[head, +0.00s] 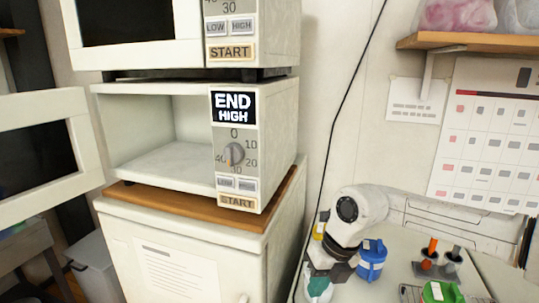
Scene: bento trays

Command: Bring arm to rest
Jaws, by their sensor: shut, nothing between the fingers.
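My arm is folded at the lower right of the head view, over the counter. My gripper (322,270) is the dark part at the end of the white arm. It points down and looks shut, with nothing seen in it. It is close to a clear jar with a teal item (319,284) below it; I cannot tell whether they touch. Part of the gripper is hard to make out against the things behind it.
A lower microwave (277,125) stands open and empty, its display reading END HIGH. Its door (85,140) swings out left. Another microwave (275,30) sits above. A blue container (371,262) and a green-lidded one (440,292) stand right of my gripper. A shelf (470,41) juts out above.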

